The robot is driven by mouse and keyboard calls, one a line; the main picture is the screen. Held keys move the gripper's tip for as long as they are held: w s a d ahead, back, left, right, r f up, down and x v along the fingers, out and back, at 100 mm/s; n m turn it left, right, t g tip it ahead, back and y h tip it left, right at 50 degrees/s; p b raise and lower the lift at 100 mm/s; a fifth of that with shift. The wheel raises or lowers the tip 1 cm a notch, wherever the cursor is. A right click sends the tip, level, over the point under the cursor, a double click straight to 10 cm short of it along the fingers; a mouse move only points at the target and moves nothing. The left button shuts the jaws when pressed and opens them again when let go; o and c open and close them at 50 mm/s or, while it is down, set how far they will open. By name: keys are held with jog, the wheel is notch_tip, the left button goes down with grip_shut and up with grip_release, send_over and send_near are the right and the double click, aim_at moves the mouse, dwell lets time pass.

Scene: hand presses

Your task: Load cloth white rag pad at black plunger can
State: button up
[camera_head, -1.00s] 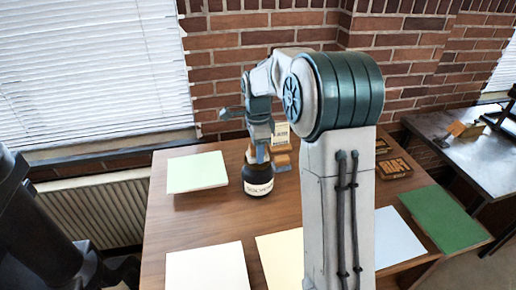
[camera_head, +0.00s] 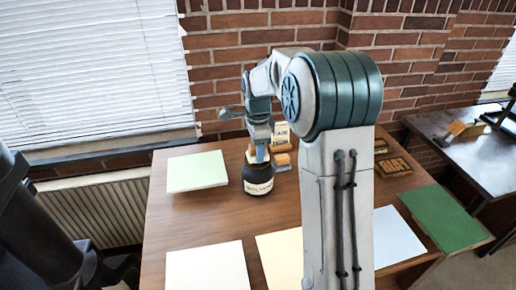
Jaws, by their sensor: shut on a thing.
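The black plunger can (camera_head: 258,181) with a white label stands on the wooden table, right of the pale green sheet. My gripper (camera_head: 260,158) points down directly over the can's top. Its fingertips are small and partly hidden, and a pale bit between them at the can's top looks like the white rag pad. I cannot tell whether the pad touches the can.
Behind the can are a small card (camera_head: 281,134) and a wooden block (camera_head: 281,160). A pale green sheet (camera_head: 197,171), a white sheet (camera_head: 208,268) and a cream sheet (camera_head: 282,257) lie around. Dark letter blocks (camera_head: 395,166) and a green sheet (camera_head: 445,217) are at the right.

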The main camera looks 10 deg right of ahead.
jog(key=shift+f, duration=0.1)
jog(key=shift+r+p, duration=2.65)
jog(key=shift+r, duration=0.95)
jog(key=shift+f, duration=0.1)
jog(key=f+n, duration=0.1)
jog(key=n, duration=0.1)
jog(key=shift+n, duration=0.4)
jog(key=f+n, duration=0.1)
jog(key=n, duration=0.1)
jog(key=f+n, duration=0.1)
jog(key=n, duration=0.1)
jog(key=shift+s+n, duration=0.15)
jog(key=shift+n, duration=0.15)
jog(key=n, duration=0.2)
jog(key=f+n, duration=0.1)
jog(key=n, duration=0.1)
jog(key=f+n, duration=0.1)
jog(key=n, duration=0.2)
jog(key=shift+s+f, duration=0.2)
jog(key=shift+f, duration=0.05)
